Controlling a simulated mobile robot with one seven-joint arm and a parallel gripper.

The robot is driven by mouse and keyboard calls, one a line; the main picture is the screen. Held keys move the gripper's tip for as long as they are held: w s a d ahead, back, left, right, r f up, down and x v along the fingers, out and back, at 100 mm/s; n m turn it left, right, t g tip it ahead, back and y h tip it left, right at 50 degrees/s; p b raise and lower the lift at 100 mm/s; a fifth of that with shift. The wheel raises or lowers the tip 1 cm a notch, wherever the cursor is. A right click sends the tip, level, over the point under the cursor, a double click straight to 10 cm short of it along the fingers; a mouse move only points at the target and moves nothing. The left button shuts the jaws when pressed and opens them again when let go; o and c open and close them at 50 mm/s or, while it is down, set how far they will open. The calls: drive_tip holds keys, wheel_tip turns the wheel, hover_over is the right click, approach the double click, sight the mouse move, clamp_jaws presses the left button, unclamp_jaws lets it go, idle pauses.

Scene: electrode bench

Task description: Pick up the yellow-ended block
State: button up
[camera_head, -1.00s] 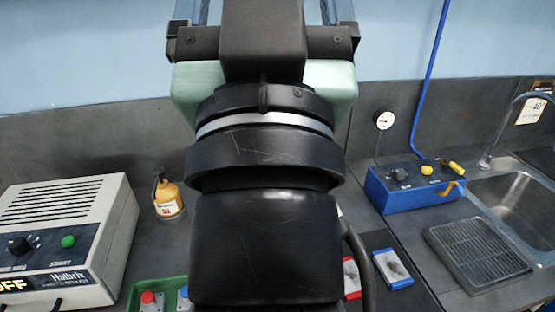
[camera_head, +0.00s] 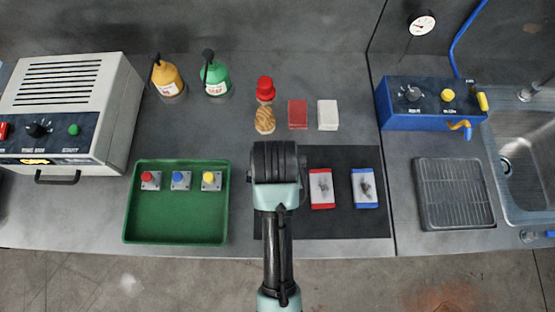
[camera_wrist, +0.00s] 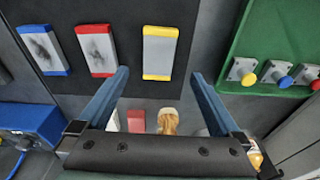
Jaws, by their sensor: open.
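The yellow-ended block (camera_wrist: 158,55) lies on the dark mat in the wrist view. It has a plain pale grey face and a yellow band at each end. My gripper (camera_wrist: 160,72) is open and empty, with its two blue fingers apart. In the picture the block is between and just past the fingertips; I cannot tell the height gap. In the head view my arm hides the block and the fingers. The red-ended block (camera_head: 322,188) and the blue-ended block (camera_head: 364,188) lie to its right there, both with dark smudges on their faces.
The dark mat (camera_head: 330,225) lies right of a green tray (camera_head: 177,232) holding red, blue and yellow button pieces. Behind the mat stand a red-topped wooden brush (camera_head: 265,117), a red block (camera_head: 298,114) and a white block (camera_head: 328,114). A blue box (camera_head: 425,122) stands right.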

drive_tip(key=shift+w+d+f+p, duration=0.1)
drive_tip(key=shift+w+f+p, duration=0.15)
drive_tip(key=shift+f, duration=1.15)
drive_tip(key=shift+w+f+p, duration=0.2)
drive_tip(key=shift+w+f, duration=0.05)
drive_tip(key=shift+f, duration=1.2)
drive_tip(key=shift+w+d+f+p, duration=0.1)
drive_tip(key=shift+w+f+p, duration=0.15)
drive_tip(key=shift+f, duration=1.15)
clamp_jaws()
drive_tip(key=shift+r, duration=0.1)
